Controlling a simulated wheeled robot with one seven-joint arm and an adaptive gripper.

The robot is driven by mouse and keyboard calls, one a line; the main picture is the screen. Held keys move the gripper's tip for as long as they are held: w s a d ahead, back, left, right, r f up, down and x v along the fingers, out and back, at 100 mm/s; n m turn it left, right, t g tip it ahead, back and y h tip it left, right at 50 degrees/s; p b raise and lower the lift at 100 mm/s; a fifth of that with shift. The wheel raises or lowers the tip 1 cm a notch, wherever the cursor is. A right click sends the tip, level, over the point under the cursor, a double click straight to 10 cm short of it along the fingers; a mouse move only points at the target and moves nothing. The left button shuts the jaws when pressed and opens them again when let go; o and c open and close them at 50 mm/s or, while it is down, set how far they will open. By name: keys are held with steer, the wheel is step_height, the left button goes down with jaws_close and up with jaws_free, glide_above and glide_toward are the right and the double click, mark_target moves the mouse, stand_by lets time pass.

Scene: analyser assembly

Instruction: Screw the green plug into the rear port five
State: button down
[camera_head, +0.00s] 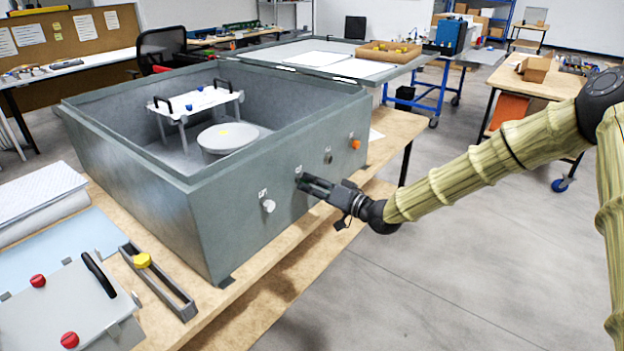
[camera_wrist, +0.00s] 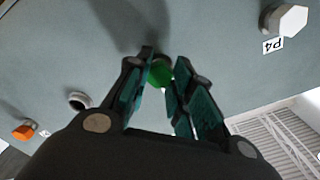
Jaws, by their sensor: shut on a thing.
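The green plug (camera_wrist: 161,74) shows in the wrist view between my fingertips, against the grey wall of the big open housing (camera_head: 240,215). My gripper (camera_head: 306,184) is shut on it; it also shows in the wrist view (camera_wrist: 166,68). The plug sits at the wall between the white plug (camera_head: 268,205) and an empty round port (camera_head: 328,158). The fingers hide the port behind it, so I cannot tell how deep the plug sits. The wrist view shows the label P4 beside the white plug (camera_wrist: 288,19).
An orange plug (camera_head: 355,144) sits in the wall past the empty port (camera_wrist: 79,101). A slotted holder (camera_head: 165,285) with a yellow plug (camera_head: 142,260) and a grey box (camera_head: 65,310) with red knobs stand on the bench at front left.

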steer(key=m+p, duration=0.2)
steer(key=m, duration=0.7)
steer(key=shift+m+p, duration=0.4)
steer(key=c, duration=1.4)
jaws_free()
steer(key=shift+o, duration=0.2)
